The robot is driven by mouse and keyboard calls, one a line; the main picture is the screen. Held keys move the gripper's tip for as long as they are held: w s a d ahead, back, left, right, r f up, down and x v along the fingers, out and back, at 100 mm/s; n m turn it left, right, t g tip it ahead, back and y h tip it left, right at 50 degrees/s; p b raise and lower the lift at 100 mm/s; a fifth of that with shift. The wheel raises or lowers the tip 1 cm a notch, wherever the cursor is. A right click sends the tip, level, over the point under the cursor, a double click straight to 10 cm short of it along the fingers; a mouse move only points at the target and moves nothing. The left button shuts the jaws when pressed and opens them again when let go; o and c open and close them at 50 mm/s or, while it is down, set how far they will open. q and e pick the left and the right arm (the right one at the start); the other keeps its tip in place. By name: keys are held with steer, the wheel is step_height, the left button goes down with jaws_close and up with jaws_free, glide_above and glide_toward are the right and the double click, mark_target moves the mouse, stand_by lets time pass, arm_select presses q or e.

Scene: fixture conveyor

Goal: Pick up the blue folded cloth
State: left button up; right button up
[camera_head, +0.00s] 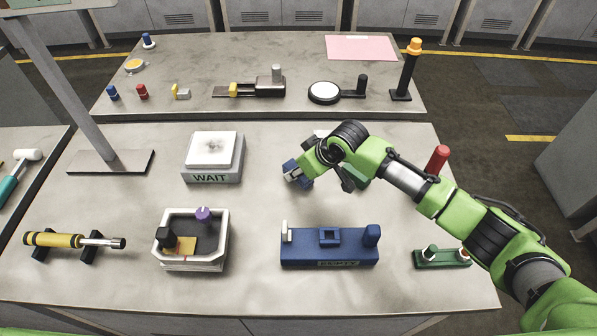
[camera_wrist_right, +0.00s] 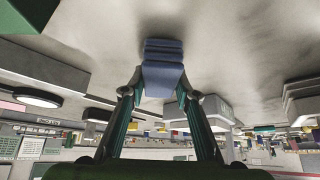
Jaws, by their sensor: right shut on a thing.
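The blue folded cloth (camera_head: 291,167) is near the middle of the front table in the head view, partly hidden by my right gripper (camera_head: 299,178). The right wrist view shows the cloth (camera_wrist_right: 162,72) as a stack of folded layers between the two fingertips of the right gripper (camera_wrist_right: 160,88). The fingers press on it from both sides, so this gripper is shut on the cloth. I cannot tell whether the cloth touches the tabletop. My left gripper is not in view.
A white WAIT block (camera_head: 213,160) stands left of the cloth. A blue fixture (camera_head: 330,250) and a white-rimmed bin (camera_head: 190,262) are in front. Bare tabletop (camera_head: 262,215) lies between.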

step_height(320, 180, up, 2)
steer(key=shift+r+b, duration=0.2)
steer(key=shift+b, duration=0.4)
steer(key=s+a+r+b, duration=0.1)
steer(key=s+r+b, duration=0.1)
steer(key=s+r, duration=0.8)
steer(key=s, duration=0.4)
steer(key=shift+a, duration=0.25)
steer(key=shift+o, duration=0.6)
